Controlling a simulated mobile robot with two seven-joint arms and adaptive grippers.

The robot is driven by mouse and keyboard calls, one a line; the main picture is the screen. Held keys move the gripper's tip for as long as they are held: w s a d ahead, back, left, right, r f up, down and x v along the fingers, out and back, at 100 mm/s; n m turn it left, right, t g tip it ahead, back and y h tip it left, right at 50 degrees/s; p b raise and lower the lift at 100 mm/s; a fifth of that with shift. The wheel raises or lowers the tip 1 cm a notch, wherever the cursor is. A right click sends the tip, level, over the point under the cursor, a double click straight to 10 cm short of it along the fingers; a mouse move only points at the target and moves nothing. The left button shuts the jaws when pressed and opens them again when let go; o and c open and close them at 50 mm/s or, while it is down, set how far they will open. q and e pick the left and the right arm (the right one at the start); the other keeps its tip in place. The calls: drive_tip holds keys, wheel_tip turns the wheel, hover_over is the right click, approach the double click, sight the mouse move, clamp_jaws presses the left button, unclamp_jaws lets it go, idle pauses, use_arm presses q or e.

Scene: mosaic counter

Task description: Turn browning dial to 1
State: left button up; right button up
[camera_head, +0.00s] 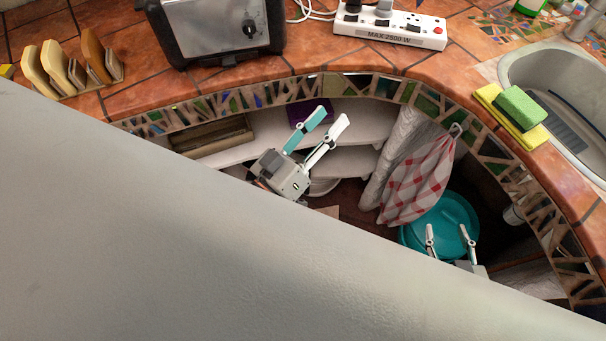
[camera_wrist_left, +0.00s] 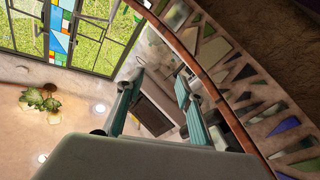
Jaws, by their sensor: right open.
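The toaster (camera_head: 205,30), black with a silver front, stands on the tiled counter at the top of the head view; its top is cut off. Its dark round browning dial (camera_head: 249,28) sits at the right of the front; its setting is too small to read. My left gripper (camera_head: 331,116) is open and empty, below and right of the toaster, in front of the counter's mosaic edge. Its parted fingers also show in the left wrist view (camera_wrist_left: 157,82), with no dial between them. My right gripper (camera_head: 447,229) is open and empty, low at the right near a teal tub.
A power strip (camera_head: 390,28) lies right of the toaster, and a toast rack (camera_head: 70,70) with slices stands left. The curved mosaic edge (camera_head: 270,93) overhangs shelves (camera_head: 350,160). A checked towel (camera_head: 420,180) hangs above the teal tub (camera_head: 440,215). Sponges (camera_head: 520,108) lie by the sink.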

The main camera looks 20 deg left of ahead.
use_arm(q)
drive_tip(key=s+a+f+m+g+y, duration=0.1)
drive_tip(key=s+f+m+g, duration=0.1)
drive_tip(key=f, duration=0.6)
drive_tip(key=s+a+f+m+g, duration=0.2)
drive_tip(key=f+g, duration=0.1)
drive_tip(key=f, duration=0.6)
drive_tip(key=shift+s+f+g+y, duration=0.15)
drive_tip(key=shift+s+g+y, duration=0.2)
drive_tip(key=shift+g+y, duration=0.05)
